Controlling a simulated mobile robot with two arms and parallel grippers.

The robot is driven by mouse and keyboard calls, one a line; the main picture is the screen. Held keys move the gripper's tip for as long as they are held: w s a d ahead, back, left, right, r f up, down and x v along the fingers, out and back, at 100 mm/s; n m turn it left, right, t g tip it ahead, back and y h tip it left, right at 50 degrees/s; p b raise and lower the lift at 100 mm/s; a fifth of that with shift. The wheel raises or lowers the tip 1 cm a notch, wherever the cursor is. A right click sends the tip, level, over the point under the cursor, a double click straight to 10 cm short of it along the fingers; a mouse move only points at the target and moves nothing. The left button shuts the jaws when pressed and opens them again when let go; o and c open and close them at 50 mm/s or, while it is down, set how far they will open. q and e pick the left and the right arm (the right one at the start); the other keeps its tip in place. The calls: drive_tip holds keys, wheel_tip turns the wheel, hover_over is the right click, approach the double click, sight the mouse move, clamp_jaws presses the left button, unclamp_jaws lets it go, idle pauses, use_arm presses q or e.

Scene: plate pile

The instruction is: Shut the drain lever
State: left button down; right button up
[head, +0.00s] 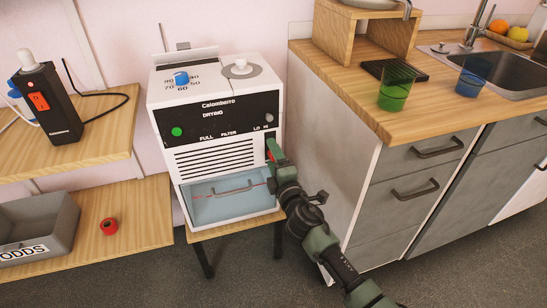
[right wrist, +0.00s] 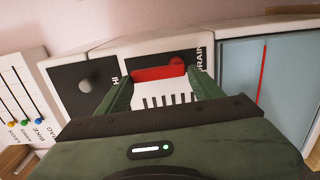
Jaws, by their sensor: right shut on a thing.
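A white dryer unit (head: 222,105) marked "DRYING" stands on a small wooden stand. Its red drain lever (right wrist: 158,73) lies roughly level beside the word "DRAIN" in the right wrist view. In the head view only a small red part of the lever (head: 270,155) shows at the unit's right side. My right gripper (head: 274,150) is at that side of the unit. In the right wrist view its green fingers (right wrist: 160,80) are shut on the lever, one at each end. My left gripper is not in view.
The grey counter with drawers (head: 405,165) stands close on the right of my right arm. A green cup (head: 395,92) and a blue cup (head: 471,78) stand on its top.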

drive_tip(key=shift+d+r, duration=0.1)
drive_tip(key=shift+r, duration=0.1)
drive_tip(key=o, duration=1.3)
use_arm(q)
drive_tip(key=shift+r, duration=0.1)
use_arm(e)
drive_tip(key=shift+f, duration=0.1)
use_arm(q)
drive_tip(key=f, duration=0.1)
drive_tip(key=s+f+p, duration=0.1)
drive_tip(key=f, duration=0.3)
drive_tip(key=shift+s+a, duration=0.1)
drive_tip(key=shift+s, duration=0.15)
use_arm(e)
drive_tip(key=v, duration=0.7)
drive_tip(key=shift+s, duration=0.35)
drive_tip(key=shift+d, duration=0.1)
